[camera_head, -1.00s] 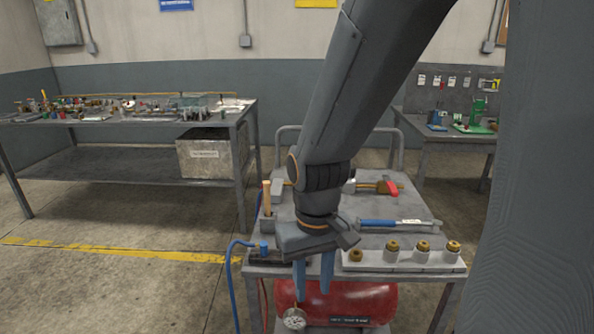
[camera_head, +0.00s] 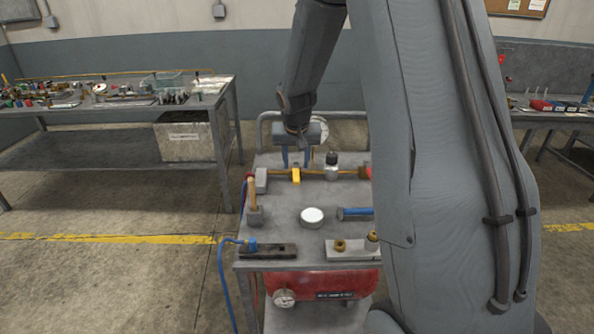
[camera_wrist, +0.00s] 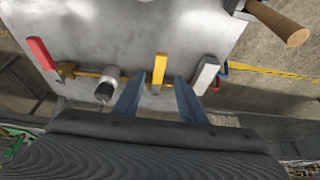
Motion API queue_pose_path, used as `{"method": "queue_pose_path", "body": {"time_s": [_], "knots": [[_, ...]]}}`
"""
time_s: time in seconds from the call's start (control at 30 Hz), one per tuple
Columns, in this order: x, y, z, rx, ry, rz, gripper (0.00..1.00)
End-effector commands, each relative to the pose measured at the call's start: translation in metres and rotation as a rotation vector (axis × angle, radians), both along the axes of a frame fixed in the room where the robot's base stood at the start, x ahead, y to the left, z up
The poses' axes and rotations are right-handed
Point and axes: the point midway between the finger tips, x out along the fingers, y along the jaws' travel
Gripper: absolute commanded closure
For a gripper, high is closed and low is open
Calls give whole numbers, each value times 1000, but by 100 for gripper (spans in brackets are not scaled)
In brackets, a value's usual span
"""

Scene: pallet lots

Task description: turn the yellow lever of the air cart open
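The air cart (camera_head: 285,222) has a grey metal top with a brass pipe line along its far side. The yellow lever (camera_head: 296,175) sits on that line, between a grey block and a round-capped fitting. In the wrist view the yellow lever (camera_wrist: 160,69) lies between the two blue fingers and just ahead of them. My gripper (camera_head: 296,163) is above the far side of the cart with its fingers pointing down. In the wrist view my gripper (camera_wrist: 162,95) is open, with a clear gap between the fingers. I cannot tell whether either finger touches the lever.
A wooden-handled tool (camera_head: 253,196), a white round lid (camera_head: 312,216) and a blue-handled tool (camera_head: 354,213) are on the cart top. A cluttered bench (camera_head: 110,165) stands at left.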

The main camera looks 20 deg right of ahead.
Motion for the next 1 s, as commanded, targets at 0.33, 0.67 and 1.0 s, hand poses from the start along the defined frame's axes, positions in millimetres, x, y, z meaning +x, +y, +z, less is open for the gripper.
{"method": "queue_pose_path", "body": {"time_s": [0.33,0.67,1.0], "knots": [[15,-7,-45,1,5,1,62],[22,-10,-63,1,3,1,62],[22,-10,-63,0,2,1,81]]}}
